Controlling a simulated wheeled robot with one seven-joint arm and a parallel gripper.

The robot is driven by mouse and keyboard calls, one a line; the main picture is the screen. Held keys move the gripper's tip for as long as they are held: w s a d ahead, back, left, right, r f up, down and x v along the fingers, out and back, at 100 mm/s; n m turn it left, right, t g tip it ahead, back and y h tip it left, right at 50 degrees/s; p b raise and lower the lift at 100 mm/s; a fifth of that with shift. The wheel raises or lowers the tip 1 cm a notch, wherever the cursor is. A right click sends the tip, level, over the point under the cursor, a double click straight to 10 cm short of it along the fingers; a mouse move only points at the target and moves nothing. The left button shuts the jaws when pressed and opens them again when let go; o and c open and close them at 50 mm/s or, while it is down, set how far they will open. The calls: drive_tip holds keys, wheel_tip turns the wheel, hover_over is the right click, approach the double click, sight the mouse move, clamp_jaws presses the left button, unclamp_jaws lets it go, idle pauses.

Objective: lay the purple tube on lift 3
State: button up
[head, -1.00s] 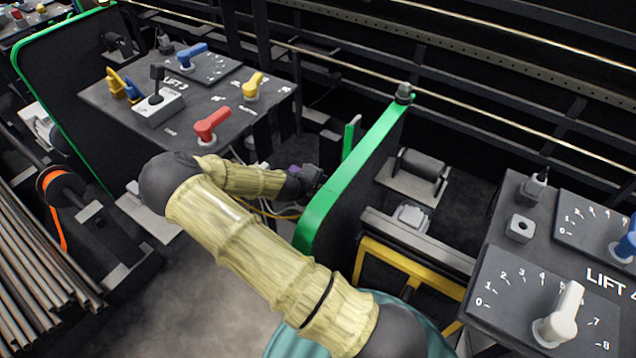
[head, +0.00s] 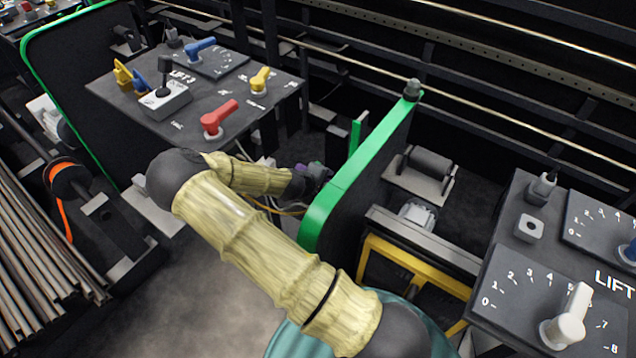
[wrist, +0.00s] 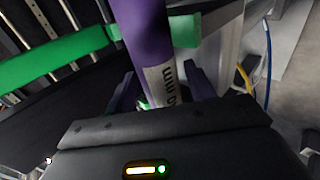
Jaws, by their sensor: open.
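The purple tube (wrist: 147,32) shows in the wrist view, running from the top edge down between my fingers, with a white printed section (wrist: 166,82) at its near end. My gripper (wrist: 162,88) is open, with one dark purple finger on each side of the tube. I cannot tell whether either finger touches it. In the head view my gripper (head: 316,172) is low beside the green-edged panel, partly hidden; the tube cannot be made out there. The lift 3 console (head: 237,90) stands at the upper left, marked LIFT 3.
A green-edged panel (head: 362,165) stands just right of my gripper. A second green-edged panel (head: 60,110) is at the far left. The lift 4 console (head: 510,275) is at the right. Metal rods (head: 40,240) lie at the left. Open floor (head: 200,300) shows at the lower left.

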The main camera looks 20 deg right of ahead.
drive_tip(key=v, duration=1.7)
drive_tip(key=shift+p, duration=0.45)
drive_tip(key=shift+s+r, duration=0.15)
drive_tip(key=shift+s, duration=0.05)
